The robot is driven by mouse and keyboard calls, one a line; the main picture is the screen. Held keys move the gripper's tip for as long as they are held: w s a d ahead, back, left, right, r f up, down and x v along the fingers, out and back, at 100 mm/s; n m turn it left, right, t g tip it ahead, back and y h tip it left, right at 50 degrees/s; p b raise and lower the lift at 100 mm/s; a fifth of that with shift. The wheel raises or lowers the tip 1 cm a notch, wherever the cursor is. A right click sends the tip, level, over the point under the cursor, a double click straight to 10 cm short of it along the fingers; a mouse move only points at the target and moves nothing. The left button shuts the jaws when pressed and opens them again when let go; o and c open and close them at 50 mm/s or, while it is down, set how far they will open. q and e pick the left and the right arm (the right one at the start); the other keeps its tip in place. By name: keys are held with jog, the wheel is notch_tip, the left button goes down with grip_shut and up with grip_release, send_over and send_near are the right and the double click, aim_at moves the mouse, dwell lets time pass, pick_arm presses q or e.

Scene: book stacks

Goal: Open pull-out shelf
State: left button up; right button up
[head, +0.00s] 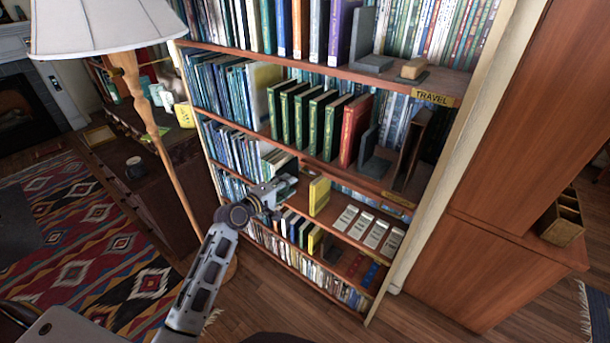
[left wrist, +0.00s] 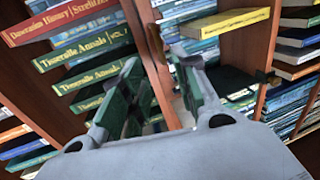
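The bookcase (head: 300,160) fills the middle of the head view. A lower shelf board (head: 338,235) in it bears a yellow book (head: 319,196) and several pale cards (head: 361,225); I cannot tell whether this board is the pull-out one. My left gripper (head: 284,189) is in front of the bookcase, left of the yellow book. In the left wrist view the gripper (left wrist: 155,85) is open, its green-padded fingers apart, with a wooden board edge (left wrist: 146,40) beyond and between them. Contact cannot be told. The yellow book (left wrist: 226,22) shows on the right. My right gripper is out of view.
Green books (head: 310,122) and a red book (head: 355,128) stand on the shelf above. A floor lamp (head: 100,25) stands left of the bookcase, its pole near my left arm. A wooden cabinet (head: 510,170) is at right. Bare floor lies in front of the bookcase.

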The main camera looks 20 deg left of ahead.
pick_arm(q)
jog(key=x, duration=1)
jog(key=shift+w+p, duration=0.35)
jog(key=shift+p, duration=0.1)
jog(key=shift+d+f, duration=0.1)
grip_shut()
